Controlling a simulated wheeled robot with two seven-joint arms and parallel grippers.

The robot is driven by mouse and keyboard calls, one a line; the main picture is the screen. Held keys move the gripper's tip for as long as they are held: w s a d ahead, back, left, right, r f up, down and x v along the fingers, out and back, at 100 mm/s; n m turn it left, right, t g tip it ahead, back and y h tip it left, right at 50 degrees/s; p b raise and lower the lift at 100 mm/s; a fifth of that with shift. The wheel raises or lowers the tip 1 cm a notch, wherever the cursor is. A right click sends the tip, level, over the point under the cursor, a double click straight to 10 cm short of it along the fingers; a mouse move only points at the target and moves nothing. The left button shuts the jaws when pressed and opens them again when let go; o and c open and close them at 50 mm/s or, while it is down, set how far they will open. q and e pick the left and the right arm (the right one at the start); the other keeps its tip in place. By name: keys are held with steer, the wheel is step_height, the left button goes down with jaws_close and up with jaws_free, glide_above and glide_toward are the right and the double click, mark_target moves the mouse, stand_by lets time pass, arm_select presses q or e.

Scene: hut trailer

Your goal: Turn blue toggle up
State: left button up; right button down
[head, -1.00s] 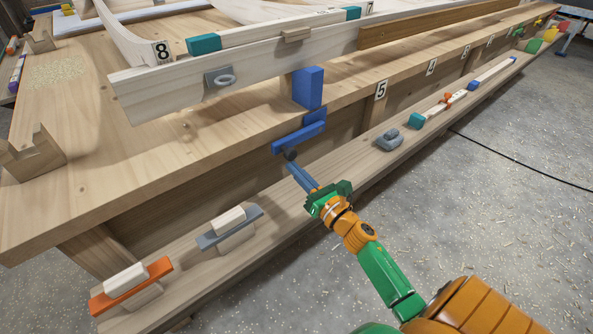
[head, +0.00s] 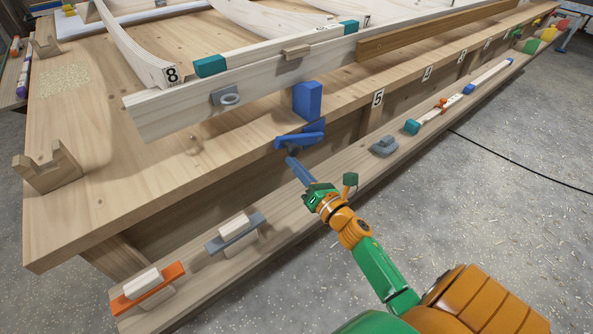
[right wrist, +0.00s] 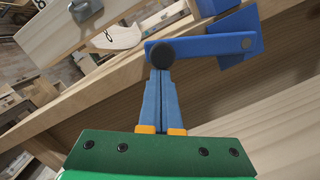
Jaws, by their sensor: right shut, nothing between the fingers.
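The blue toggle (head: 298,139) is mounted on the front side of the wooden bench, below a blue block. In the right wrist view its lever (right wrist: 205,46) runs sideways from a blue bracket (right wrist: 244,35) and ends in a dark round knob (right wrist: 162,53). In the head view the lever sticks out to the left, close to level. My right gripper (head: 290,161) has its blue fingers shut and empty. In the right wrist view the fingertips (right wrist: 160,73) are right at the knob's lower side; whether they touch it I cannot tell. My left gripper is not in view.
A blue block (head: 307,100) stands on the bench edge (head: 200,166) above the toggle. A lower wooden ledge (head: 275,218) holds a grey tool (head: 235,232), an orange tool (head: 148,288) and a small grey piece (head: 384,146). The floor to the right is open.

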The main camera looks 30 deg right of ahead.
arm_select(q)
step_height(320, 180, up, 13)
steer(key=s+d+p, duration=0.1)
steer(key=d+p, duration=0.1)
steer(key=p, duration=1)
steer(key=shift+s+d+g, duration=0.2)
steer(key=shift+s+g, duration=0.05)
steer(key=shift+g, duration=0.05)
arm_select(e)
steer(key=d+r+m+g+h, duration=0.1)
steer(key=d+r+m, duration=0.9)
steer(key=m, duration=0.3)
steer(key=shift+w+d+r, duration=0.25)
steer(key=shift+w+r, duration=0.15)
steer(key=shift+r, duration=0.05)
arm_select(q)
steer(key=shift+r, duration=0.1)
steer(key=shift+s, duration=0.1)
